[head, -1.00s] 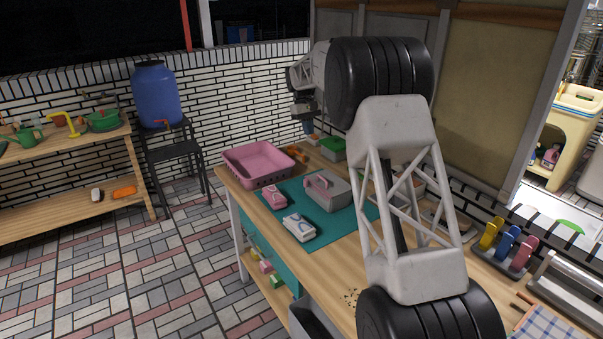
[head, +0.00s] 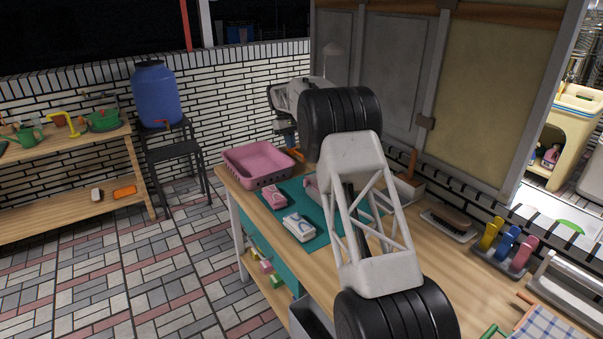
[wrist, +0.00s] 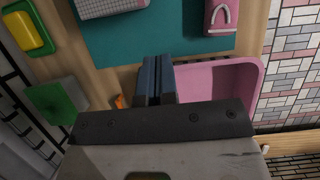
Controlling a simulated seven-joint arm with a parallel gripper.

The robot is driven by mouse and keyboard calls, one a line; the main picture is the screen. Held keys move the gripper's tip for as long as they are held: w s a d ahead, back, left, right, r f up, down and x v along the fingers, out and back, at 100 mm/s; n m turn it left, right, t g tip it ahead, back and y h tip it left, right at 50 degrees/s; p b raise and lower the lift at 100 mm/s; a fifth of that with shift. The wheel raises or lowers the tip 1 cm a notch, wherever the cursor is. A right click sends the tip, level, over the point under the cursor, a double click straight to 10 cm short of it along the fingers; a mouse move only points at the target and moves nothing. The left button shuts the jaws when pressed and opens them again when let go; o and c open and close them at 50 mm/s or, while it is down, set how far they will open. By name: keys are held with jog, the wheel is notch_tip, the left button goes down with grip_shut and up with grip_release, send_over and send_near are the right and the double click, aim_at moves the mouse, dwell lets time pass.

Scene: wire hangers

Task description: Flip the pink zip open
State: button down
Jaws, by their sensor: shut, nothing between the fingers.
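A pink case with a white arch-shaped line (head: 275,196) lies on the teal mat (head: 318,242), near the pink tray. It also shows at the upper right of the wrist view (wrist: 221,17), cut off by the frame edge. I cannot tell from these frames whether it is open. My gripper's blue fingers (wrist: 154,78) are together and empty. They hang over the tray side of the mat, apart from the pink case. In the head view my gripper (head: 289,143) is small, above the tray's back right.
The pink tray (head: 257,164) stands at the table's far left corner, and in the wrist view (wrist: 257,85) beside my fingers. A white-and-blue case (head: 299,227) lies on the mat.

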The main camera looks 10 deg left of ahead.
aim_at(307, 183)
jog(key=shift+f, duration=0.1)
jog(key=s+d+f, duration=0.5)
jog(key=f, duration=0.4)
jog(key=shift+s+d, duration=0.2)
jog(key=shift+s, duration=0.05)
dwell(0.5)
jog(key=shift+d, duration=0.1)
dwell(0.3)
jog(key=s+d, duration=0.6)
jog(key=shift+s+d+f, duration=0.15)
jog(key=shift+s+d, duration=0.2)
jog(key=shift+s, duration=0.05)
dwell(0.4)
